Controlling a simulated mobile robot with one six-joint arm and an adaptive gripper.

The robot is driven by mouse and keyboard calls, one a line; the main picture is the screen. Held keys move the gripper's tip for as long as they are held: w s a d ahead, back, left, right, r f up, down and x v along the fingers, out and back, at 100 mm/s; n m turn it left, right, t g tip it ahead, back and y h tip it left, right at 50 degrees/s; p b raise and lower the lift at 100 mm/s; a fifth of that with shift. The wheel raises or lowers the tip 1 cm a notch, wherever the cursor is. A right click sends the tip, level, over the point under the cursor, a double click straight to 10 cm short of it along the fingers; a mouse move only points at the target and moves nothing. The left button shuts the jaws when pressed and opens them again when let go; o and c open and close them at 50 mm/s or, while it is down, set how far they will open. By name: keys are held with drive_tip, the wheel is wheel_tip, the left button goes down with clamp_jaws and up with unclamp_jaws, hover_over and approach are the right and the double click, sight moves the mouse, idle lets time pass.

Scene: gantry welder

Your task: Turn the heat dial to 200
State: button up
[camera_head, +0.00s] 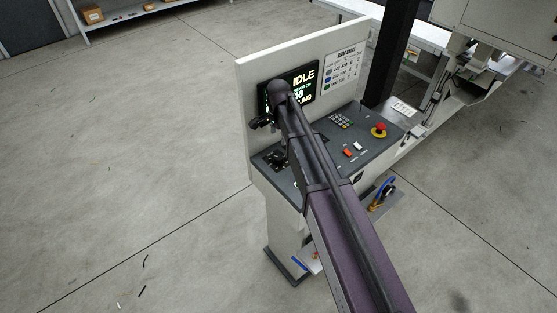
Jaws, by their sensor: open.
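The control console (381,153) stands in the middle of the view, with a sloped dark panel and an upright pale board. My arm reaches across it from the bottom right. Whether the gripper touches anything cannot be told.
A red emergency knob (379,130), a keypad (340,120), and red (348,152) and white (358,145) switches are on the panel's right. A label chart (342,73) is on the board. A dark post (393,55) stands behind.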

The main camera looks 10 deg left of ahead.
sight(278, 157)
drive_tip(key=shift+f+b, duration=5)
drive_tip(key=shift+f, duration=0.3)
drive_tip(key=shift+c, duration=0.2)
drive_tip(key=c, duration=1.1)
